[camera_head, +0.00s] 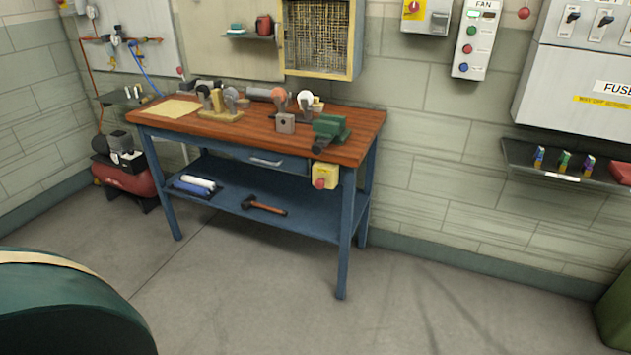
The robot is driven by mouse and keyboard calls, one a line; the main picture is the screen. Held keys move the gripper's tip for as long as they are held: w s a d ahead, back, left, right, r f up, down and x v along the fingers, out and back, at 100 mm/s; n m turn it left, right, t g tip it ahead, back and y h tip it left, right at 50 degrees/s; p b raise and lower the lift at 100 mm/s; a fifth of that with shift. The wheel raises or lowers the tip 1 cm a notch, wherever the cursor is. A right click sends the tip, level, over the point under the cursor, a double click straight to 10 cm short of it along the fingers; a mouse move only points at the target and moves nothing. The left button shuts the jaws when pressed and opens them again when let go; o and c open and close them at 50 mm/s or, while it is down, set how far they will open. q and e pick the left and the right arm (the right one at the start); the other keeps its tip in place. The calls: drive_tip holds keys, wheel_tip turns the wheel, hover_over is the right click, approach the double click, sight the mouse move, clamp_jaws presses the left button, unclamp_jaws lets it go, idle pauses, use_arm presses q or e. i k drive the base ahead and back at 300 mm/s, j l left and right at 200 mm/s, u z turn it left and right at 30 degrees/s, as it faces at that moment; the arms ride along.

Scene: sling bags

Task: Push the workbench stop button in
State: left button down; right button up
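The workbench (355,147) has a brown wooden top and blue legs and stands against the wall. A yellow stop box (327,170) is fixed to the front of the bench at its right end, just under the top. Its red stop button (319,184) faces out from the box. I cannot tell at this size how far in the button sits. Neither of my grippers shows in this view.
A green vise (331,128) and bench grinder parts stand on the top. A hammer (264,206) lies on the lower shelf. A large dark green rounded object (70,310) fills the lower left. The floor before the bench is clear.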

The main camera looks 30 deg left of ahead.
sight(318, 183)
drive_tip(key=i+j, duration=0.15)
drive_tip(key=j, duration=0.15)
drive_tip(key=i+j+z, duration=0.1)
drive_tip(key=j, duration=0.2)
drive_tip(key=i+j, duration=0.15)
drive_tip(key=j, duration=0.2)
drive_tip(key=i+j+z, duration=0.1)
drive_tip(key=i, duration=0.4)
drive_tip(key=j, duration=0.1)
